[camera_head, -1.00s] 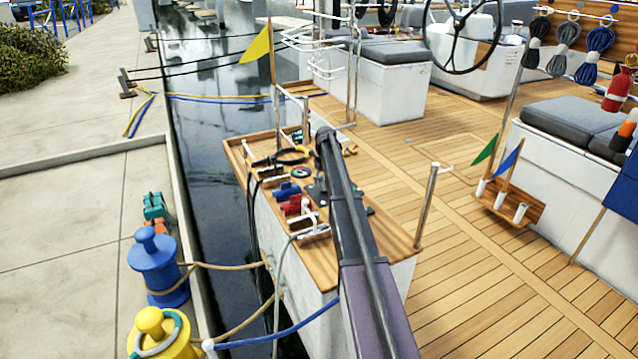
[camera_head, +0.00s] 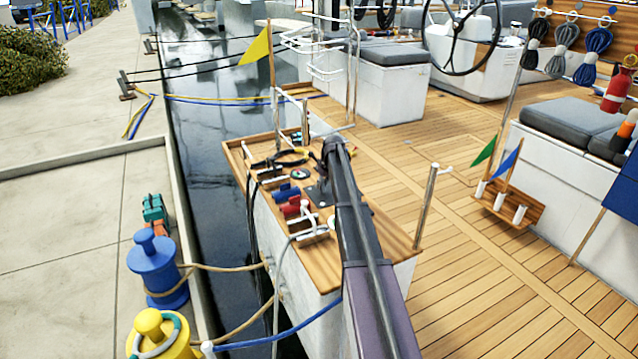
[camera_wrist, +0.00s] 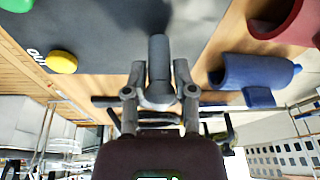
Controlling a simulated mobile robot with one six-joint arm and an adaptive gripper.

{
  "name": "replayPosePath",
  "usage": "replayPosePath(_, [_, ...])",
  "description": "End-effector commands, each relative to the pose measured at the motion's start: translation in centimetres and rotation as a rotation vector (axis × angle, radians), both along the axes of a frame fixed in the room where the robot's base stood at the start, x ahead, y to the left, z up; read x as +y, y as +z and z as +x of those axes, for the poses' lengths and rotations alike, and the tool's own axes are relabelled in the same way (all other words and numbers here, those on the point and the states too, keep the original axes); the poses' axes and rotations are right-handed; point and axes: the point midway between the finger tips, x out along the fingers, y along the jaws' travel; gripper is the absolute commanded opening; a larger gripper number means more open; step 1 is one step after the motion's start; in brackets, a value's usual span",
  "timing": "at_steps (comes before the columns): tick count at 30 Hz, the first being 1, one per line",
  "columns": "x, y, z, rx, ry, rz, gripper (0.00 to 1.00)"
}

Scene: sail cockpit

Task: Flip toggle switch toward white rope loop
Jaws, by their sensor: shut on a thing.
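The toggle switch shows in the wrist view as a grey cylindrical lever (camera_wrist: 158,58) standing at the edge of a dark panel (camera_wrist: 95,35). My gripper (camera_wrist: 159,80) has its two fingers on either side of this lever and is shut on it. A yellow button and a green button sit on the panel. In the head view my arm hides the lever, and the dark panel (camera_head: 316,194) is partly covered. A small white looped piece (camera_head: 306,207) stands beside the red part on the console; I cannot tell if it is the white rope loop.
The wooden console top (camera_head: 385,240) also carries a blue part (camera_head: 286,191), a red part (camera_head: 293,207) and black-and-yellow tools (camera_head: 290,156). A metal post (camera_head: 426,205) rises at its right corner. Open deck lies right; water and the dock lie left.

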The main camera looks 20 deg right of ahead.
Motion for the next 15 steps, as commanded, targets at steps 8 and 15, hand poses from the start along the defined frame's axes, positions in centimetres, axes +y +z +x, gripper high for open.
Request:
replayPosePath(8, [0.5,-0.4,-1.3,-0.263,0.002,0.014,0.0])
replayPosePath(15, [0.4,-0.5,-1.8,-0.465,0.002,0.02,0.0])
